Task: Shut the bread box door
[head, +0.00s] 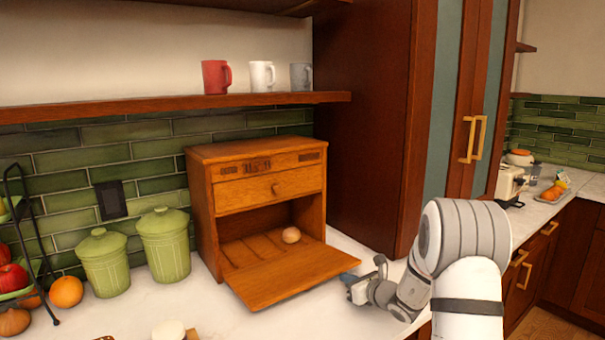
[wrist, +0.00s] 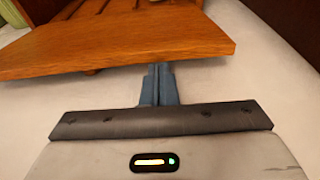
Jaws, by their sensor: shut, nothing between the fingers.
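The wooden bread box (head: 255,160) stands on the counter against the green tile wall. Its door (head: 285,277) is open, folded down and lying out over the counter like a ramp. A small round brown item (head: 291,235) sits inside the box near the opening. My gripper (head: 350,280) is low over the counter at the door's right side. In the wrist view my gripper's blue-grey fingers (wrist: 158,80) are shut together and empty. Their tips reach the edge of the door (wrist: 120,40), seemingly just under it; whether they touch cannot be told.
Two green canisters (head: 165,248) stand left of the box. A tall wooden cabinet (head: 365,120) rises at its right. A shelf (head: 150,106) with a red mug (head: 216,77) and two paler mugs hangs above. The white counter (head: 225,312) is clear in front of the door.

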